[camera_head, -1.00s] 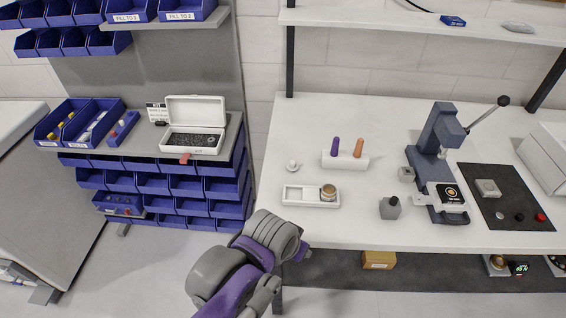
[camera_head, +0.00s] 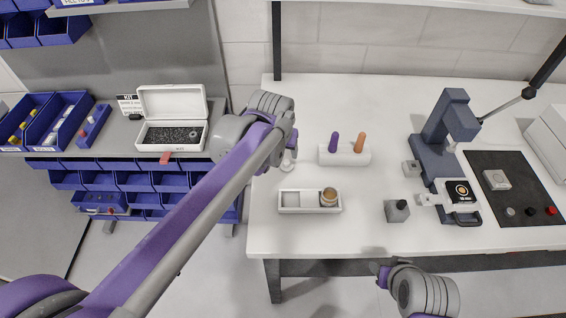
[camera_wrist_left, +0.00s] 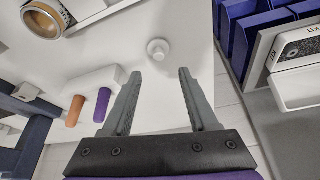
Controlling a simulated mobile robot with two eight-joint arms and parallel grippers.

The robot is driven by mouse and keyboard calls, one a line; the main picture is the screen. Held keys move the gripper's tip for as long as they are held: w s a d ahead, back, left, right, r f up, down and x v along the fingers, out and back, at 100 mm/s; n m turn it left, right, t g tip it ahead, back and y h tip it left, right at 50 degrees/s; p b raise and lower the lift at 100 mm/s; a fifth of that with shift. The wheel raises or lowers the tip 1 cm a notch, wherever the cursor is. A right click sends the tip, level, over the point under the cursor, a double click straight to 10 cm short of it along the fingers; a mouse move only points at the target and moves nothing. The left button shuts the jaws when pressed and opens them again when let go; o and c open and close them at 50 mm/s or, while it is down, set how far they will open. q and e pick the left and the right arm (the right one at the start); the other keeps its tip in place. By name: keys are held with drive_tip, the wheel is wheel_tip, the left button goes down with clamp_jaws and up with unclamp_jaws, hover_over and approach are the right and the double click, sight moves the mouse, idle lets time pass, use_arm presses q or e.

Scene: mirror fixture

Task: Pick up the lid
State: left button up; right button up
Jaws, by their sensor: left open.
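A small round white lid with a knob (camera_head: 288,163) lies on the white table, near the table's left edge. It also shows in the left wrist view (camera_wrist_left: 158,49), just beyond my fingertips and roughly centred between them. My left gripper (camera_wrist_left: 160,73) is open and empty, with its two grey fingers apart on either side of the line to the lid. In the head view my left wrist covers the gripper, and the lid shows just below the wrist. I cannot tell the exact height of the fingers above the table.
A white tray (camera_head: 301,210) holding a round tin (camera_head: 329,197) stands in front of the lid. A white block (camera_head: 345,159) with purple and orange handles stands to its right. A press (camera_head: 445,140) stands farther right. An open white box (camera_head: 172,133) sits on the left shelf.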

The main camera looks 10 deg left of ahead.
sight(287, 161)
use_arm(q)
drive_tip(key=x, duration=0.7)
drive_tip(key=shift+w+f, duration=0.1)
drive_tip(key=shift+f, duration=0.3)
clamp_jaws()
